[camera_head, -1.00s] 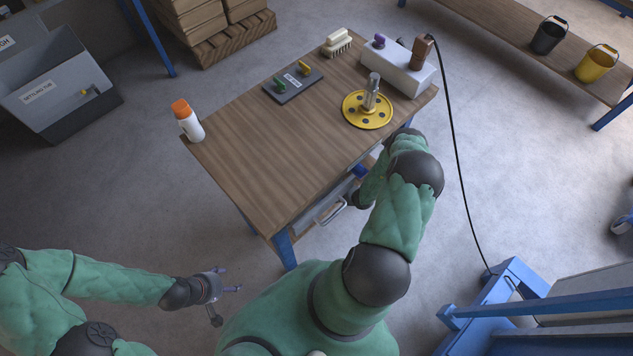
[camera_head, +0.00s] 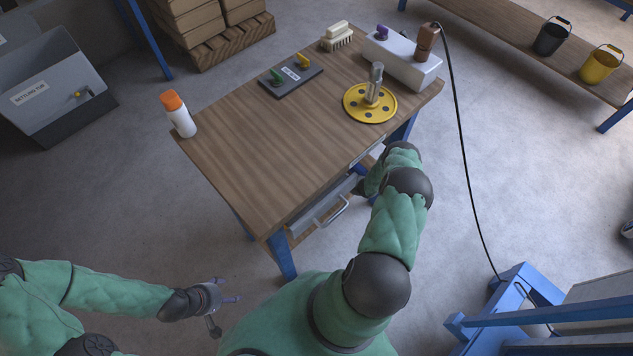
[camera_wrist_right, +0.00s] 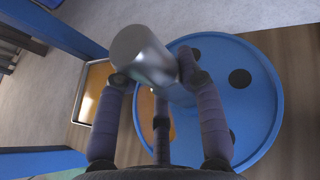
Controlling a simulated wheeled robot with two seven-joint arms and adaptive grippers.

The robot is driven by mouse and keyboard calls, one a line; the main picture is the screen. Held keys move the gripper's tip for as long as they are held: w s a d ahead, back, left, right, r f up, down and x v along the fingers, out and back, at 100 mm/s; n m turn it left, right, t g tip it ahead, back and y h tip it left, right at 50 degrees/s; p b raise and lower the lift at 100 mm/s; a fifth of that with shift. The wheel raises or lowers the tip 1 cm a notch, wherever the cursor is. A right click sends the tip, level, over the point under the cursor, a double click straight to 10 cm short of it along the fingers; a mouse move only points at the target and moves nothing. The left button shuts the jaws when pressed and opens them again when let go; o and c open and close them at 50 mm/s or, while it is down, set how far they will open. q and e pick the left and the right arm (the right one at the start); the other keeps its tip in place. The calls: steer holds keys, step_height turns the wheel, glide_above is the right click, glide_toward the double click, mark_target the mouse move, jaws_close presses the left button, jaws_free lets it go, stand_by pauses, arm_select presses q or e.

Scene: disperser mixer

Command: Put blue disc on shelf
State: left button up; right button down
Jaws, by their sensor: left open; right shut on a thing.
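In the right wrist view, the blue disc (camera_wrist_right: 252,110) has dark round spots and a metal shaft (camera_wrist_right: 143,55). My right gripper (camera_wrist_right: 158,82) has its fingers shut around that shaft. The disc is over a wooden surface (camera_wrist_right: 300,65); I cannot tell whether it touches it. In the head view, my right arm reaches down beside the table's front right side, and the hand and disc are hidden there. A wooden lower shelf (camera_head: 302,236) shows partly under the table. My left gripper (camera_head: 229,292) is open and empty, low at the left, away from the table.
The table (camera_head: 250,150) holds a yellow disc (camera_head: 370,103), a white box (camera_head: 403,62), a brush (camera_head: 337,37), a dark plate (camera_head: 291,78) and an orange-capped bottle (camera_head: 178,114). A handled drawer (camera_head: 325,208) and blue legs (camera_head: 281,257) are close to my right arm.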

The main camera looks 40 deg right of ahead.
steer(key=shift+f, duration=0.95)
arm_select(q)
steer(key=shift+f, duration=0.45)
arm_select(e)
steer(key=shift+r, duration=0.1)
steer(key=c, duration=0.8)
jaws_free()
steer(key=shift+a, duration=0.1)
steer(key=shift+s+d+r, duration=0.1)
steer(key=shift+s+d, duration=0.1)
steer(key=shift+s, duration=0.15)
arm_select(q)
steer(key=shift+r+p, duration=1.65)
steer(key=shift+r, duration=0.2)
arm_select(e)
steer(key=shift+v, duration=5.6)
